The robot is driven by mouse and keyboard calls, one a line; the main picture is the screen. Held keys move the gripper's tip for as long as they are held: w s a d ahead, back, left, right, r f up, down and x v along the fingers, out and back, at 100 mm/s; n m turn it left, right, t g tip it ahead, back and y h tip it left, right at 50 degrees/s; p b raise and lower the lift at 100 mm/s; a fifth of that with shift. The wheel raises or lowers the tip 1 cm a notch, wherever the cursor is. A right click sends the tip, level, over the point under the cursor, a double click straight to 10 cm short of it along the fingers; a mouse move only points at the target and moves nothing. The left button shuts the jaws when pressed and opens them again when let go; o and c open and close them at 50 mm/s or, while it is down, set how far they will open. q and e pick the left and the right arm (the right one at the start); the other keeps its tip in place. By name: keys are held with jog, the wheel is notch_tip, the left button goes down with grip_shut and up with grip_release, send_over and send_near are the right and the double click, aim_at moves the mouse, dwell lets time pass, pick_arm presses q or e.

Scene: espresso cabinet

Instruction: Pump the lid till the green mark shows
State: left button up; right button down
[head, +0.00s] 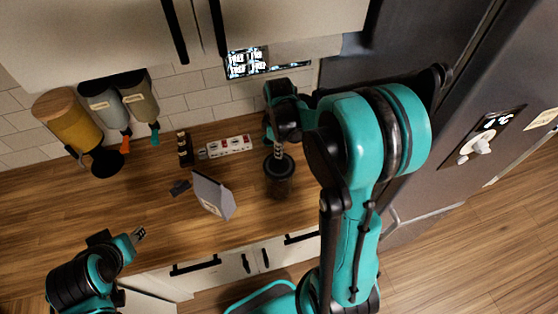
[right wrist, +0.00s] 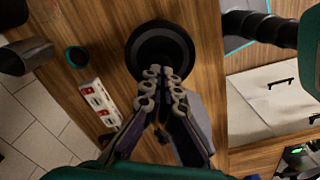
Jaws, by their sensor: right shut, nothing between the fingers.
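A dark round canister (head: 279,184) stands on the wooden counter. Its black lid (right wrist: 160,50) fills the upper middle of the right wrist view and looks dark all over. My right gripper (head: 278,148) points down over the canister, and its fingertips (right wrist: 163,78) are together with nothing between them. In the right wrist view the tips overlap the lid's near edge; I cannot tell whether they touch it. My left gripper (head: 138,235) is away at the counter's front left, too small to tell whether it is open.
A grey-white bag (head: 212,197) stands left of the canister. A white power strip (head: 230,146) with red switches lies behind it. Wall dispensers (head: 140,98) hang at the back left, with a dark cup (head: 106,163) below. A fridge (head: 455,140) stands at the right.

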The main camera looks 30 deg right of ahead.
jog(key=shift+f+b, duration=1.25)
jog(key=shift+f, duration=0.15)
jog(key=shift+r, duration=0.1)
jog(key=shift+r+p, duration=2.45)
jog(key=shift+r, duration=1)
jog(key=s+a+f+m+t+b, duration=0.3)
jog(key=f+b, duration=0.5)
jog(key=b, duration=0.5)
jog(key=s+a+f+m+t+b, duration=0.4)
jog(key=s+a+f+m+b, duration=0.2)
jog(key=b, duration=0.7)
notch_tip(320, 180, down, 4)
jog(key=shift+s+a+r+b, duration=0.25)
jog(key=shift+s+a+b, duration=0.15)
jog(key=shift+s+a, duration=0.55)
jog(key=shift+s+d, duration=0.1)
jog(key=shift+d, duration=0.05)
